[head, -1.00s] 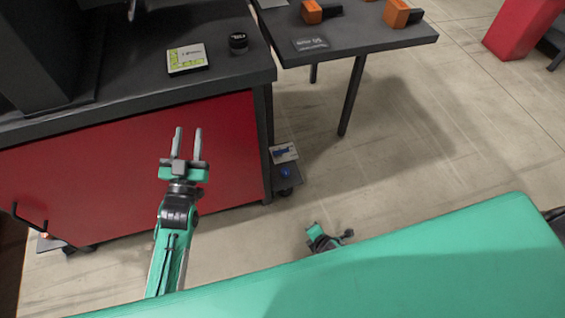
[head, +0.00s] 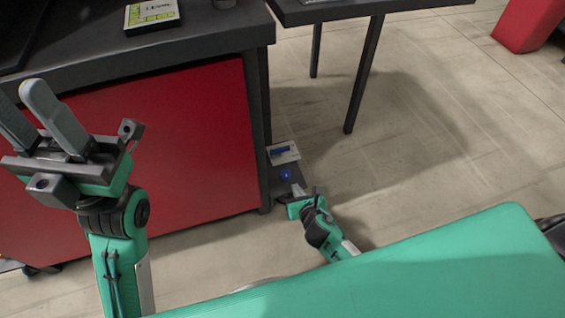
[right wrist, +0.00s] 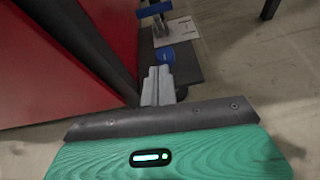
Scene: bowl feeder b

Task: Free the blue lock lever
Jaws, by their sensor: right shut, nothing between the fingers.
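A blue bar (head: 281,151) sits low at the corner of the red cabinet, by a white label plate; in the right wrist view the bar (right wrist: 155,10) stands on a short post. A round blue knob (head: 286,174) is just nearer; it also shows in the right wrist view (right wrist: 165,55). I cannot tell for certain which blue part is the lock lever. My right gripper (head: 298,189) is shut and empty, low by the corner, its tips (right wrist: 158,72) pointing at the knob. Whether they touch it is unclear. My left gripper (head: 18,94) is open and empty before the cabinet.
The red cabinet (head: 180,140) with its dark top (head: 215,35) stands left of the blue parts. A dark table (head: 350,8) stands behind to the right, one leg (head: 364,75) near. The floor (head: 430,150) to the right is clear.

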